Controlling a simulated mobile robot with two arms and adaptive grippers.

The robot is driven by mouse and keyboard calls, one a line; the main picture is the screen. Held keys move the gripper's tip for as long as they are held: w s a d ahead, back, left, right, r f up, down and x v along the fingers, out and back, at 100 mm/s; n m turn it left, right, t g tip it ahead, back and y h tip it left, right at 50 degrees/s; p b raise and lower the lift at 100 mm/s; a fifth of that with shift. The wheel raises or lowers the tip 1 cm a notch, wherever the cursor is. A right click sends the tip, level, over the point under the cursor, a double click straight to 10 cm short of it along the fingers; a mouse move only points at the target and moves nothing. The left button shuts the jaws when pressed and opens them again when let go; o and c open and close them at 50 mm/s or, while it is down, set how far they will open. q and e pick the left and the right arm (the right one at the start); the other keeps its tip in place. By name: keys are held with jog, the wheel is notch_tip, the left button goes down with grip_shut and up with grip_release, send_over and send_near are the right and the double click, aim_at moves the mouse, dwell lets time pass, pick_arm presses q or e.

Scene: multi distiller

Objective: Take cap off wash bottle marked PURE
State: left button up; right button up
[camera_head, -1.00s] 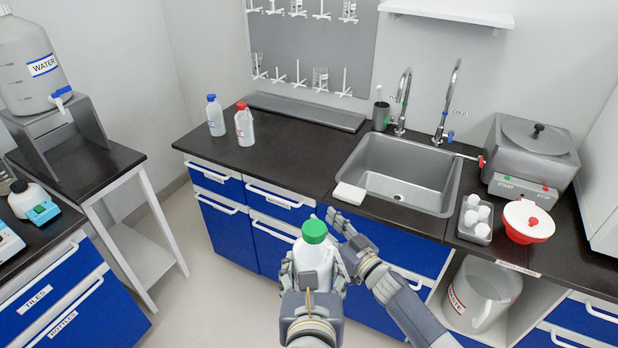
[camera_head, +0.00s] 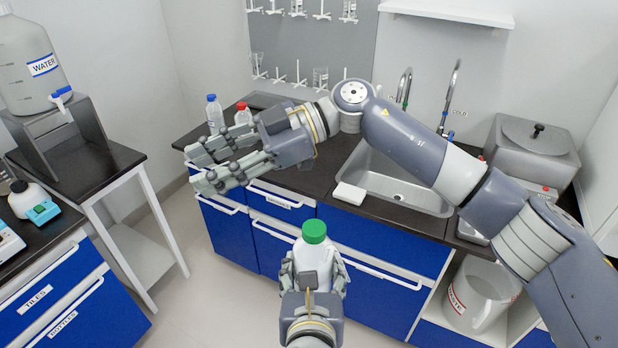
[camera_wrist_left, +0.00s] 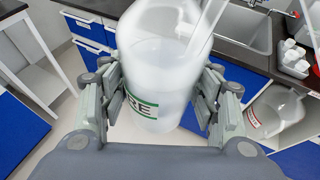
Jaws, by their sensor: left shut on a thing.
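The wash bottle (camera_head: 330,270) is white and translucent, with its green cap (camera_head: 314,231) on top. It stands roughly upright in my left gripper (camera_head: 313,265), low in the middle of the head view. In the left wrist view the bottle (camera_wrist_left: 160,75) sits between the fingers, and its green-edged label shows the letters "RE"; the rest of the label and the cap are out of sight there. My right gripper (camera_head: 207,168) is up and left of the bottle, over the counter's left end. Its fingers are spread and hold nothing.
A blue-capped bottle (camera_head: 214,113) and a red-capped bottle (camera_head: 243,112) stand on the dark counter behind my right gripper. My right arm crosses in front of the sink (camera_head: 380,185). A water tank (camera_head: 30,70) stands at left. A waste jug (camera_head: 480,295) sits below the counter.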

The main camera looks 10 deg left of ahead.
jog(key=s+d+t+h, duration=0.2)
jog(key=s+d+h, duration=0.2)
jog(key=h, duration=0.2)
jog(key=m+t+h, duration=0.3)
jog(key=t+h, duration=0.1)
jog(key=h, duration=0.3)
send_over(309, 226)
jog(key=shift+s+a+r, duration=0.15)
jog(key=shift+r, duration=0.2)
jog(key=shift+d+f, duration=0.1)
jog(key=shift+d, duration=0.1)
jog(key=shift+f, duration=3.85)
jog(key=c, duration=0.9)
grip_shut()
